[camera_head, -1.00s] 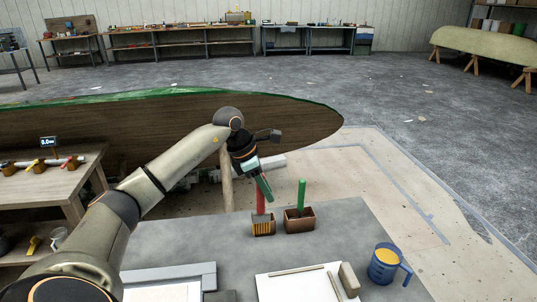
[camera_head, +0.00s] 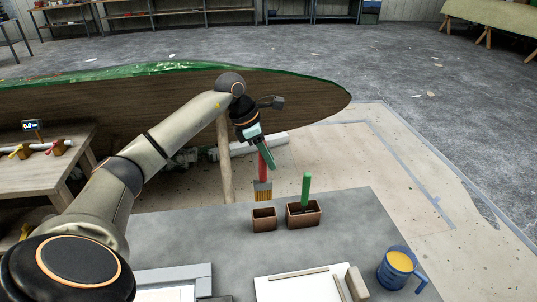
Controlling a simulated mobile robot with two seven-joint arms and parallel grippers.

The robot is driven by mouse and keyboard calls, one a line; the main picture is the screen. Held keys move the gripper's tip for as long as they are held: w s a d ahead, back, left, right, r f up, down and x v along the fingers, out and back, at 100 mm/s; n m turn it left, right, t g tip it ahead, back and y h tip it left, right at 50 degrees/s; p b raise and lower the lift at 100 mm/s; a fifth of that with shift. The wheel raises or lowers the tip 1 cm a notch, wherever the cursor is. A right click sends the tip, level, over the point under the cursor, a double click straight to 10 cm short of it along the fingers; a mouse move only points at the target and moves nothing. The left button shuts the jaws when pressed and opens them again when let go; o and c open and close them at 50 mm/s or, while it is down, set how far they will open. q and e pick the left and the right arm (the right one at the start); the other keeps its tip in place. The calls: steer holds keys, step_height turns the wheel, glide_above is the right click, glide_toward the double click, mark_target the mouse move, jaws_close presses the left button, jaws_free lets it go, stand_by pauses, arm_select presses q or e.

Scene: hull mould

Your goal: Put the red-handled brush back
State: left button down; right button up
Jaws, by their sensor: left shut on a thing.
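The red-handled brush (camera_head: 263,187) hangs upright with its bristles down. My left gripper (camera_head: 265,158) is shut on the upper part of its red handle. The bristles are just above a small brown box (camera_head: 264,225) on the grey table; in this view they end near its back rim, and the gap is hard to judge. The small box looks empty. A longer brown box (camera_head: 303,219) just right of it holds a green-handled tool (camera_head: 306,188) standing upright. My right gripper is not in view.
A blue jug with yellow contents (camera_head: 398,266) stands at the table's right. A white board (camera_head: 303,284) with sticks lies at the front. The wooden hull mould (camera_head: 180,115) rises behind the table. The grey top right of the boxes is clear.

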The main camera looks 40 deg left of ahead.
mark_target(269, 180)
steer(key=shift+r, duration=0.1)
arm_select(q)
step_height(269, 180, down, 9)
steer(key=b, duration=0.5)
steer(key=shift+r+b, duration=0.1)
steer(key=shift+b, duration=0.2)
steer(key=shift+f+b, duration=0.45)
steer(key=shift+f, duration=0.65)
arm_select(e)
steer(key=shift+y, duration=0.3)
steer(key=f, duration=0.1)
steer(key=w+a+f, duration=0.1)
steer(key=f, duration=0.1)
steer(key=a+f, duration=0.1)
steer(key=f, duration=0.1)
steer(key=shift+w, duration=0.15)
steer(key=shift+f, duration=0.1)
